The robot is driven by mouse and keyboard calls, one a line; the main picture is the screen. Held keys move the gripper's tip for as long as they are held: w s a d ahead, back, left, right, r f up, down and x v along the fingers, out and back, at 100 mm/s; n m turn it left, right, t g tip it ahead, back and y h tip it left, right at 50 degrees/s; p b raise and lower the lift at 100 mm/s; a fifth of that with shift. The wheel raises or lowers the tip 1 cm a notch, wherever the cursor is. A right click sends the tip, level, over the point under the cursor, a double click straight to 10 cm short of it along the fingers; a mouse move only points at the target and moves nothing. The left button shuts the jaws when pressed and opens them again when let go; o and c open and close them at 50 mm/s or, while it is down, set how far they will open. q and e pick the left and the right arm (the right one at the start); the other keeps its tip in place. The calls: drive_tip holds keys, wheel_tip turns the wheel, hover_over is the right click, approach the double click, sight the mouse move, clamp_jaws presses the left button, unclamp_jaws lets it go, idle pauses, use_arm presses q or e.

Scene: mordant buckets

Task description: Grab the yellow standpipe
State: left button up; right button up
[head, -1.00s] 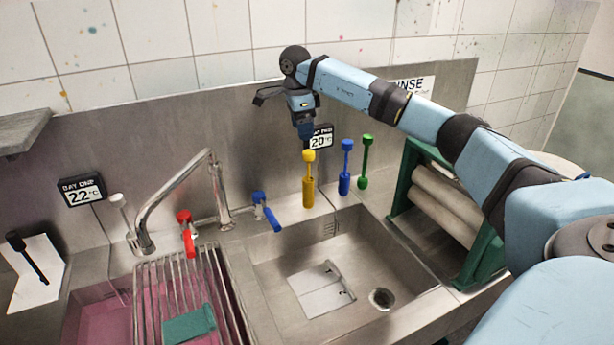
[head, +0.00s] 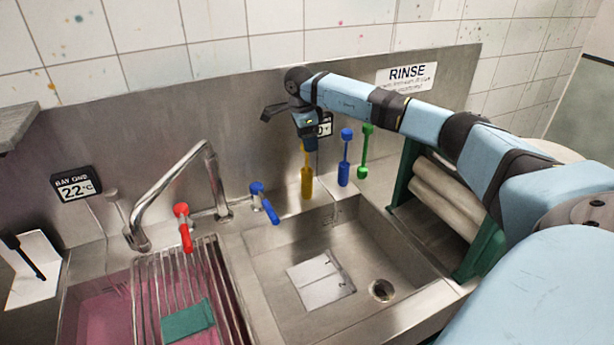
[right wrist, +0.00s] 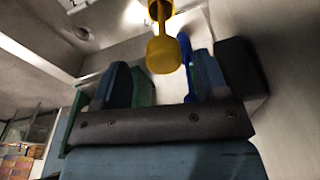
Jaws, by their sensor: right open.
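The yellow standpipe (head: 307,183) stands upright on the ledge behind the right-hand sink. Its top is hidden behind my right gripper (head: 309,144), which points down over it in the head view. In the right wrist view, the yellow standpipe's rounded head (right wrist: 163,54) appears just beyond the gap between the fingers of my right gripper (right wrist: 163,82). The fingers are apart, with nothing gripped between them. I cannot tell whether a finger touches the standpipe. My left gripper is not in view.
A blue standpipe (head: 344,172) and a green one (head: 363,158) stand close by on the right. A blue-handled tap (head: 265,204) is to the left. Green-framed rollers (head: 445,205) stand further right. The sink (head: 352,245) in front holds only a flat pale plate (head: 320,281).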

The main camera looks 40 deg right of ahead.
hover_over(307, 172)
drive_tip(key=f, duration=0.3)
drive_tip(key=d+f, duration=0.1)
drive_tip(key=shift+w+f+p, duration=0.2)
drive_tip(key=shift+w+p, duration=0.15)
drive_tip(key=shift+p, duration=0.05)
drive_tip(key=c, duration=1.2)
drive_tip(key=shift+r, duration=0.1)
drive_tip(key=shift+c, duration=0.2)
